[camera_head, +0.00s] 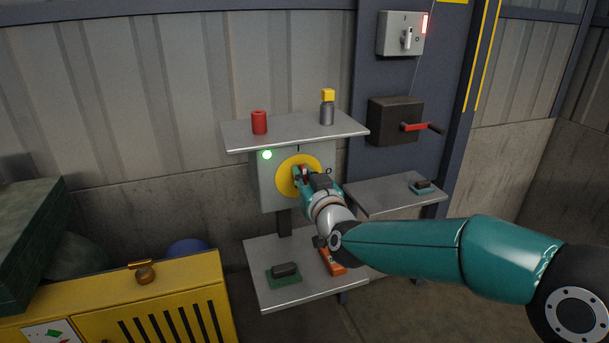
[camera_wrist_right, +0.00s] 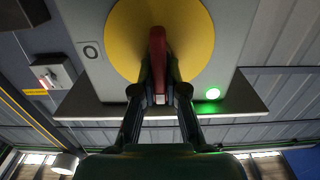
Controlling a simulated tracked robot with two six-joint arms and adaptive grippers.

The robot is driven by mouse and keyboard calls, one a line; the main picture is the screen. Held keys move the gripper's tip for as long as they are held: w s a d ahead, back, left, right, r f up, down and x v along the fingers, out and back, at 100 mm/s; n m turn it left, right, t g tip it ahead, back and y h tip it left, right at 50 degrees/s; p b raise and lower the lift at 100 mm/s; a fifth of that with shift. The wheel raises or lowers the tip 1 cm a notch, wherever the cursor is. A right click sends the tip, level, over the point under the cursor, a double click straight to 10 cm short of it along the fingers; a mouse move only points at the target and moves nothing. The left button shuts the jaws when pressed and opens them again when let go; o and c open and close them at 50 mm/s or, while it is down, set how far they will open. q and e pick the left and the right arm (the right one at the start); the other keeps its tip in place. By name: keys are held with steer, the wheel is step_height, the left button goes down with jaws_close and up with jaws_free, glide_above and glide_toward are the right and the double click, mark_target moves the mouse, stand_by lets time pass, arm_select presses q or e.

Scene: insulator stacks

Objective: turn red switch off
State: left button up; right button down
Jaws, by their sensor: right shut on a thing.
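The red switch handle (camera_wrist_right: 157,52) is in the middle of a round yellow plate (camera_head: 286,181) on a grey box (camera_head: 267,195). My right gripper (camera_head: 301,172) is at the plate in the head view and covers most of the handle. In the right wrist view my right gripper (camera_wrist_right: 159,95) has its two fingers on either side of the handle, shut on it. The handle lines up with the fingers in that view. A green lamp (camera_head: 267,155) is lit on the box, and it also glows in the right wrist view (camera_wrist_right: 213,94). My left gripper is not in view.
A shelf above the box (camera_head: 290,133) holds a red cylinder (camera_head: 259,122) and a grey bottle with a yellow cap (camera_head: 327,108). Lower shelves hold small blocks. A dark box with a red crank (camera_head: 414,126) and a grey switch box (camera_head: 391,34) are at right.

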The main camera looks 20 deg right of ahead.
steer(key=shift+d+f+m+b, duration=0.15)
steer(key=shift+f+m+b, duration=0.1)
steer(key=shift+m+b, duration=0.65)
steer(key=m+b, duration=0.4)
steer(key=m, duration=0.1)
steer(key=d+f+m+b, duration=0.1)
steer(key=m+b, duration=0.4)
steer(key=f+m+b, duration=0.1)
steer(key=m+b, duration=0.3)
steer(key=m, duration=0.2)
steer(key=shift+d+b, duration=0.3)
steer(key=shift+d, duration=0.1)
steer(key=shift+f, duration=0.1)
steer(key=c, duration=1.2)
jaws_free()
steer(key=shift+r, duration=0.2)
